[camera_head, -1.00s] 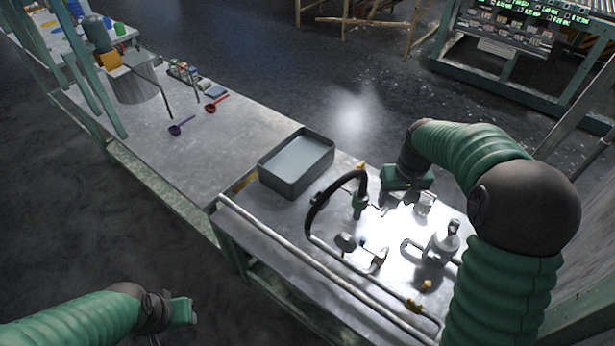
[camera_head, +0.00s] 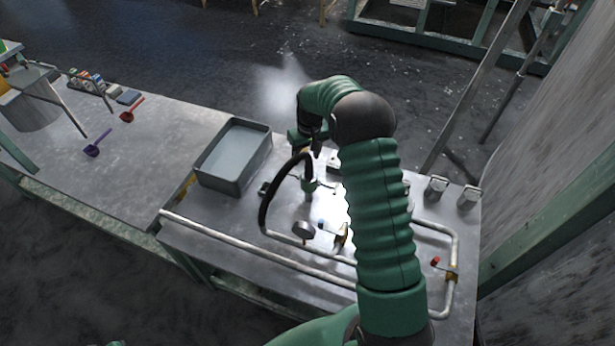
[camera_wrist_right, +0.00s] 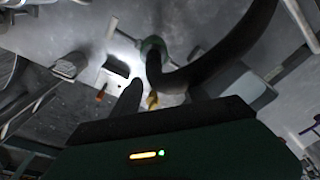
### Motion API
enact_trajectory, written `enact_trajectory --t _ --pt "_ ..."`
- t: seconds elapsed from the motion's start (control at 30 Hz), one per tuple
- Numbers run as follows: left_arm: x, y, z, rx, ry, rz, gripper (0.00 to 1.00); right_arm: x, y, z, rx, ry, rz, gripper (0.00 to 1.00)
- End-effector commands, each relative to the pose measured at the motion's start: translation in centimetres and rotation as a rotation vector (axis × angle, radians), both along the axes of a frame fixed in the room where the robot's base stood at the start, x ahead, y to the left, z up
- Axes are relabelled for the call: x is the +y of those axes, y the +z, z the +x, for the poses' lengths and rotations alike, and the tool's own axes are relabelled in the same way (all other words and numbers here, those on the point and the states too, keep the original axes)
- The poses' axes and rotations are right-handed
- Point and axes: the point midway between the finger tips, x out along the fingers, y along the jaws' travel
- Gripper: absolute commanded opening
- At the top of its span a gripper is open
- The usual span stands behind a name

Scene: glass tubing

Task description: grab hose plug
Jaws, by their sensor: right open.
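The black hose (camera_head: 265,205) arches over the table from the metal piping, its upper end beside my right gripper (camera_head: 304,140). In the right wrist view the hose (camera_wrist_right: 225,55) curves close in front of my right gripper (camera_wrist_right: 182,92). A small yellow piece (camera_wrist_right: 153,100), perhaps the plug at the hose's end, shows between the dark fingers. The fingers are apart, and I cannot see them gripping it. A green fitting (camera_wrist_right: 152,46) sits beyond the hose; it also shows in the head view (camera_head: 308,185). My right forearm hides part of the table. My left gripper is out of view.
A grey tray (camera_head: 202,172) stands left of the hose. Metal pipes (camera_head: 250,252) run along the table's front edge. A round gauge-like part (camera_head: 303,230) and metal cups (camera_head: 436,187) stand nearby. Purple (camera_head: 92,150) and red (camera_head: 128,116) scoops lie farther left.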

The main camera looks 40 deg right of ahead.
Motion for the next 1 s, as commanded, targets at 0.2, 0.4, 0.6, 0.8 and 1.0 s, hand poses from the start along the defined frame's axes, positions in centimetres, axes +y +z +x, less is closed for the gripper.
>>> enact_trajectory --t 0.2,0.4,0.6,0.8,1.0 --pt "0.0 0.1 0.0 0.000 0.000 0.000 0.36 -0.4 -2.8 -0.5 0.003 -0.001 0.001 0.52" --pt "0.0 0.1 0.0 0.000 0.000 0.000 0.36 -0.6 -5.6 -0.3 0.000 0.001 -0.002 0.52" --pt "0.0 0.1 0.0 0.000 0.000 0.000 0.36 -0.7 -5.8 -0.3 -0.002 0.001 -0.002 0.52" --pt "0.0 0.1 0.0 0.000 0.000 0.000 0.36 -0.7 -5.8 -0.3 -0.002 0.000 -0.002 0.28" --pt "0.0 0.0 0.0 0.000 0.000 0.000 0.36 -0.7 -5.8 -0.3 -0.001 0.000 -0.001 0.02"
